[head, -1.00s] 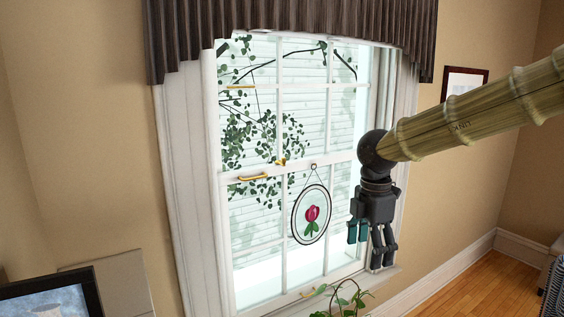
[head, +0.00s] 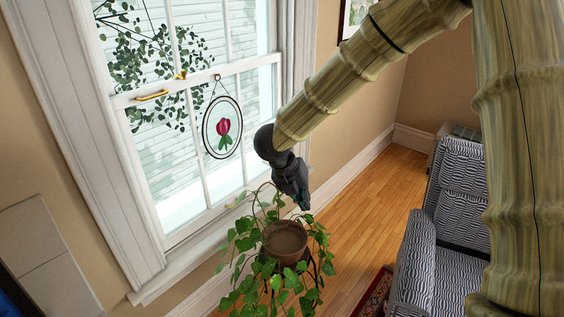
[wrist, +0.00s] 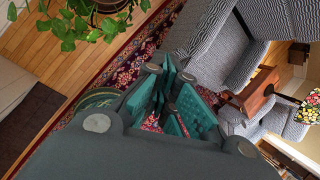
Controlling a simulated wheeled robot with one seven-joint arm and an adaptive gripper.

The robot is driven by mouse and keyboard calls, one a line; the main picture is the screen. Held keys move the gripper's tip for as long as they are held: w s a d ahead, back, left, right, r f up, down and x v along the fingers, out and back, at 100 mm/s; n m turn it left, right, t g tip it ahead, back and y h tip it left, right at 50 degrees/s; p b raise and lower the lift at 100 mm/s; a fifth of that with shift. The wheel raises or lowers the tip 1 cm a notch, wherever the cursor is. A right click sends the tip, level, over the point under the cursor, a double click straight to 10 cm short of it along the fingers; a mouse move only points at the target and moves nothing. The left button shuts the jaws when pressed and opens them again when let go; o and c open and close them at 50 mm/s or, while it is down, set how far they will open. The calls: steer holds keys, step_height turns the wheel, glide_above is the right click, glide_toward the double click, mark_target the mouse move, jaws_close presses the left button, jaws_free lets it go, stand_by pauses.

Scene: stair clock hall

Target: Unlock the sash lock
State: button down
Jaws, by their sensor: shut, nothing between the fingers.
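The brass sash lock (head: 181,75) is small and sits on the meeting rail of the white window (head: 196,84), in the head view. A brass handle (head: 152,95) is on the same rail to its left. My gripper (head: 303,203) hangs below and right of the lock, clear of the window, above the potted plant. Its teal fingers (wrist: 172,105) show in the wrist view, shut and empty. The lock is not in the wrist view, and its lever position is too small to tell.
A round tulip ornament (head: 222,127) hangs from the rail, between lock and gripper. A trailing plant in a brown pot (head: 285,243) stands before the sill. A patterned armchair (head: 440,240) is at the right. Wooden floor (head: 360,205) lies open between.

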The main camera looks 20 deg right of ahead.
steer(key=s+d+f+n+t+b, duration=0.1)
steer(key=s+f+n, duration=0.3)
steer(key=f+n, duration=0.5)
steer(key=s+f+n+t+b, duration=0.1)
steer(key=s+f+n, duration=0.4)
steer(key=f, duration=0.5)
steer(key=s+d+f+n+t+b, duration=0.1)
steer(key=s+f+n, duration=0.2)
steer(key=f+n, duration=0.65)
steer(key=s+a+f+n+g+y, duration=0.1)
steer(key=s+f+n, duration=0.3)
steer(key=s, duration=0.4)
steer(key=s+a+f+n+g+y+b, duration=0.1)
steer(key=s+a+f+n+y, duration=0.1)
steer(key=s+n, duration=0.5)
steer(key=s+a+f+n+g+y, duration=0.1)
steer(key=s+a+f+n, duration=0.2)
steer(key=s+f+n, duration=0.3)
steer(key=s+f, duration=0.1)
steer(key=s, duration=0.2)
steer(key=shift+s+a+g+y+b, duration=0.3)
steer(key=shift+s+g+y+b, duration=0.05)
steer(key=shift+g+y, duration=0.05)
steer(key=shift+d, duration=0.1)
